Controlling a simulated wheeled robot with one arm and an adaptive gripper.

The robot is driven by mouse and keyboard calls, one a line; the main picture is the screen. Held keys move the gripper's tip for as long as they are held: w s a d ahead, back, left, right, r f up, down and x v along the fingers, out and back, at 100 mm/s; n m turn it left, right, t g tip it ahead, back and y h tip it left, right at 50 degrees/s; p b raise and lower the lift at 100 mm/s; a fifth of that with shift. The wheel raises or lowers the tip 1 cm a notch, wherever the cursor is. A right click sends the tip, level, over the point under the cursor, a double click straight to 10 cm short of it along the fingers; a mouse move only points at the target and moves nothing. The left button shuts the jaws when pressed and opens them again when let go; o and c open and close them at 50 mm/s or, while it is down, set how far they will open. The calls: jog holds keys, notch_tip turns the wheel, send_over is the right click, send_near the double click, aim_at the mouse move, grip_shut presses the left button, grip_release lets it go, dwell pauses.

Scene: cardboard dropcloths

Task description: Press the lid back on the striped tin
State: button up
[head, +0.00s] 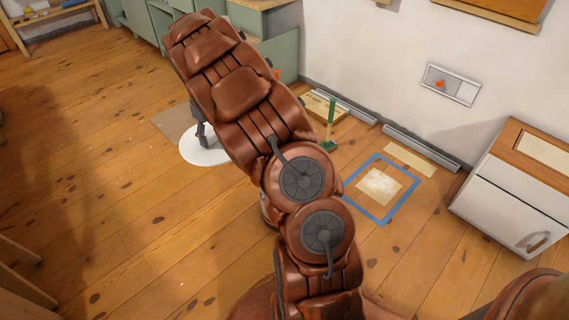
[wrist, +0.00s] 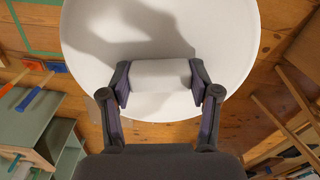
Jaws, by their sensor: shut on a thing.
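A wide white disc, seemingly the lid (head: 208,151), shows at the far end of my arm in the head view, partly hidden by the arm. In the wrist view the white disc (wrist: 160,30) fills the upper middle, with a pale block-like grip (wrist: 160,75) on it. My gripper (head: 201,132) is shut on this grip, one dark finger at each end; it also shows in the wrist view (wrist: 160,82). I cannot make out stripes or a tin in either view. Whatever lies under the disc is hidden.
A blue tape square (head: 347,207) on the floor surrounds a pale sheet with white powder. A green upright tool (head: 331,125) stands near the wall. A white cabinet (head: 510,195) is at right, green cabinets (head: 135,22) at back.

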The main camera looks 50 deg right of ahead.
jog(key=s+d+f+n+b, duration=0.15)
jog(key=s+d+f, duration=0.35)
jog(key=d+f, duration=0.5)
jog(key=s+d+f+n+b, duration=0.1)
jog(key=s+d+f+n, duration=0.1)
jog(key=s+d+f, duration=0.6)
notch_tip(320, 180, down, 8)
jog(key=w+d+b, duration=0.2)
jog(key=shift+w+r, duration=0.15)
jog(key=shift+w, duration=0.05)
jog(key=shift+m+p, duration=0.25)
jog(key=shift+p, duration=0.4)
dwell(0.9)
jog(key=shift+p, duration=0.65)
dwell(1.6)
jog(key=o, duration=1.2)
jog(key=shift+o, duration=1)
